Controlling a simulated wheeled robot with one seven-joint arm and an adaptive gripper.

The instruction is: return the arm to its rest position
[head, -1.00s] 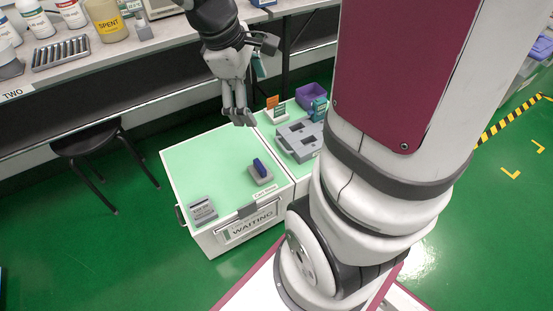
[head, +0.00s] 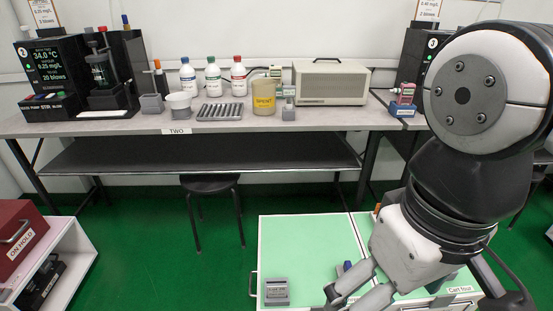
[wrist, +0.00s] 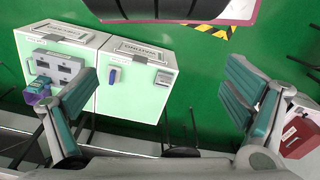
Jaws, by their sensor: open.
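My gripper (wrist: 161,84) is open and empty in the wrist view, its two teal-padded fingers wide apart at left and right. In the head view my arm fills the right side, bent at a large round joint. The gripper body hangs low there over the green-topped cart (head: 300,245), and its fingers reach toward the bottom edge, where the tips are partly cut off. In the wrist view the cart top (wrist: 135,112) lies below and beyond the fingers, with nothing between the pads touching them.
A blue tester (wrist: 113,75) in a grey holder, a grey block (wrist: 162,78) and a grey slotted tray (wrist: 58,66) sit on the carts. Behind is a bench (head: 330,118) with bottles and instruments. A black stool (head: 210,183) and a white shelf unit (head: 75,250) stand left.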

